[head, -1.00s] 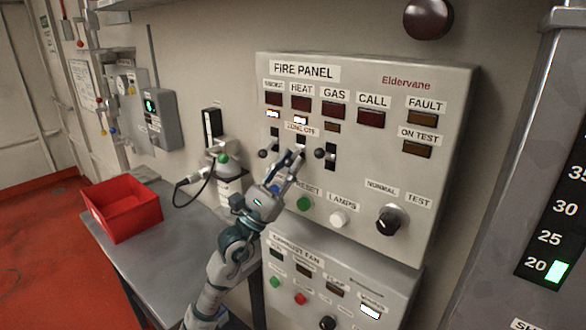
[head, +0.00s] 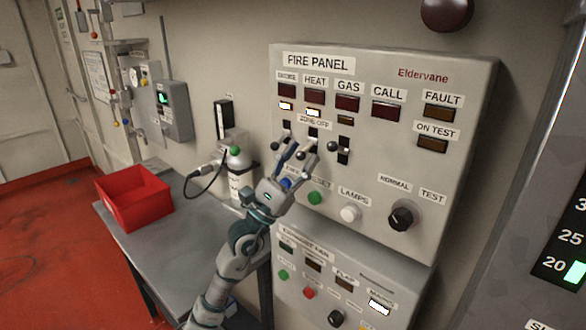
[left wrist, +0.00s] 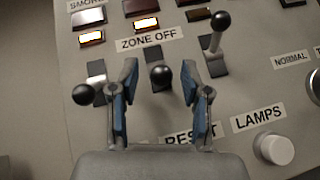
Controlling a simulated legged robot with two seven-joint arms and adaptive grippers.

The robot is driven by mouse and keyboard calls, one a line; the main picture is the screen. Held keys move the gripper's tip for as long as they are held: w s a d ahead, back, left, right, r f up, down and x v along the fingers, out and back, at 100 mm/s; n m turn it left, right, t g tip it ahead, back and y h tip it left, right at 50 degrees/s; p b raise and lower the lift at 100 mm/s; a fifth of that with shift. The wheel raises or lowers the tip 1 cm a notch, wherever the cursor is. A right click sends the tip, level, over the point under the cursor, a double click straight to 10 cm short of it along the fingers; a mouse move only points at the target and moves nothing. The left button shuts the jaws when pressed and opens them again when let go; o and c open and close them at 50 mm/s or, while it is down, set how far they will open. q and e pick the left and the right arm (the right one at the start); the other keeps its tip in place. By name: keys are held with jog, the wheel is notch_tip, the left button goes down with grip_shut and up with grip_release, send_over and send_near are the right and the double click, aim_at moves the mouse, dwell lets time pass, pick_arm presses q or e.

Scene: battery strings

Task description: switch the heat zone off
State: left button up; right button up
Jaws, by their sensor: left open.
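The FIRE PANEL (head: 460,180) has three black-knobbed levers in a row under the ZONE OFF label (head: 314,123). The middle lever (left wrist: 160,75) is in the HEAT column, and a white lamp (head: 313,113) above it is lit. My left gripper (left wrist: 160,100) is open, one finger on each side of the middle lever's knob, with no clear contact in the left wrist view. In the head view the left gripper (head: 299,155) partly covers the lever slots. My right gripper is out of view.
The left lever (left wrist: 83,94) and right lever (left wrist: 222,20) stand just outside my fingers. The green RESET button (head: 314,198), white LAMPS button (head: 350,214) and a black rotary knob (head: 401,217) are below. A red bin (head: 135,200) stands on a grey table (head: 170,245).

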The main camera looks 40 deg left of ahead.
pick_arm(q)
jog(key=v, duration=1.2)
jog(key=shift+w, duration=0.1)
jog(key=shift+a, duration=0.1)
